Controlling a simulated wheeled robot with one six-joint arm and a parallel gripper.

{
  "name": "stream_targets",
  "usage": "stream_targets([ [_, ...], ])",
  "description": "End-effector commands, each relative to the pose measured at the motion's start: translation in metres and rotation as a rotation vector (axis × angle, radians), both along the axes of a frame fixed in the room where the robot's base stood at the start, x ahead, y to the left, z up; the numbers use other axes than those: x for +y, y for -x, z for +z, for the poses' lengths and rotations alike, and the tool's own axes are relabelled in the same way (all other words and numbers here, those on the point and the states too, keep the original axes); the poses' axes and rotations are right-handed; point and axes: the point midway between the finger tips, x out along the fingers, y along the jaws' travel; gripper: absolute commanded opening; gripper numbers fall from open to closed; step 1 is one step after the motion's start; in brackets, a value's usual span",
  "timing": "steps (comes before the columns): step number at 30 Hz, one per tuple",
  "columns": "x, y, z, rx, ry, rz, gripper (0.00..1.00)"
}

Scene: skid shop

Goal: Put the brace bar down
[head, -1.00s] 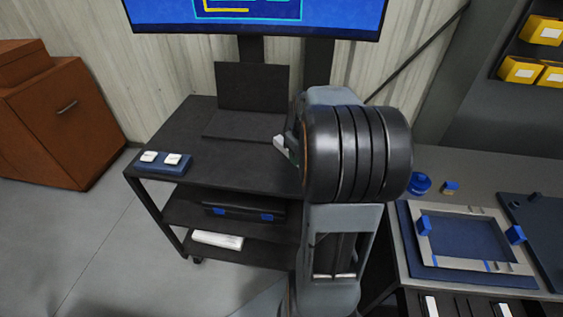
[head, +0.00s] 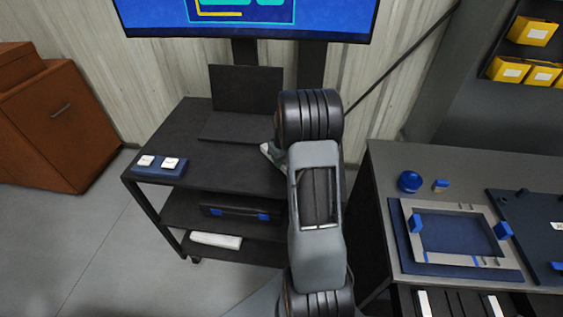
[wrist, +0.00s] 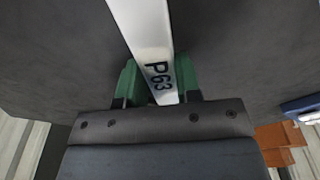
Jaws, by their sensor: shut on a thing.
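The brace bar (wrist: 147,35) is a white bar marked "P63". In the wrist view it runs from between my gripper's green fingers (wrist: 157,84) toward the top edge. My gripper is shut on the bar. Behind the bar is the dark top of the cart (wrist: 60,50); I cannot tell whether the bar touches it. In the head view my arm hides most of the gripper, and only a pale and green bit of it (head: 271,154) shows at the arm's left, over the right part of the cart top (head: 218,165).
A dark laptop-like stand (head: 246,90) is at the back of the cart. A blue block with two white pieces (head: 158,165) sits at its front left. At right, a bench holds a metal frame (head: 409,207) and a blue round item (head: 409,181). The cart's middle top is clear.

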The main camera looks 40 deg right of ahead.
Motion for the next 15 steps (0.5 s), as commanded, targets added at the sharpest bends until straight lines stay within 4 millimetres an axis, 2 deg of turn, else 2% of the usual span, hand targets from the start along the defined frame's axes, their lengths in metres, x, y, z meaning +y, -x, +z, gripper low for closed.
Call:
stream_targets([
  [3,0.0,0.001,-0.011,0.001,0.0,-0.001,0.05],
  [15,0.0,0.0,-0.017,-0.001,0.001,-0.001,0.05],
])
